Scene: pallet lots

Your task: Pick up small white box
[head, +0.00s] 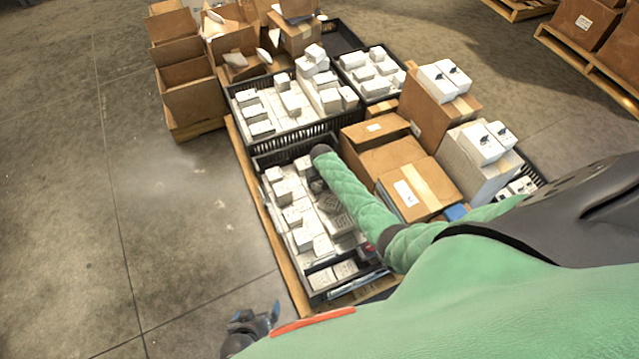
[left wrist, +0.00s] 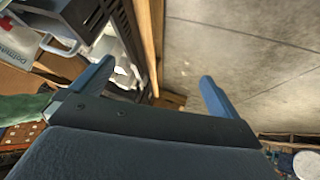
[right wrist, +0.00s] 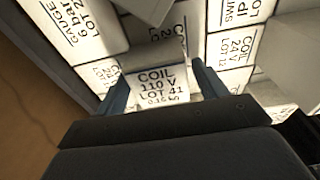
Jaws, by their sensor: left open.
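Several small white boxes (head: 292,217) lie in the near black crate (head: 252,163). My right gripper (head: 318,185) reaches down into that crate, partly hidden behind its wrist. In the right wrist view, my right gripper (right wrist: 160,80) has a finger on each side of a small white box (right wrist: 157,88) marked "COIL 110 V LOT 41". I cannot tell whether both fingers press on it. My left gripper (head: 262,318) is open and empty above the floor, left of the pallet; its spread fingers also show in the left wrist view (left wrist: 155,75).
Brown cartons (head: 415,190) stand right of the near crate. Another crate of white boxes (head: 240,97) lies behind it, and more white boxes (head: 445,80) sit on cartons. Open brown cartons (head: 190,90) stand at the back left. The floor at left is clear.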

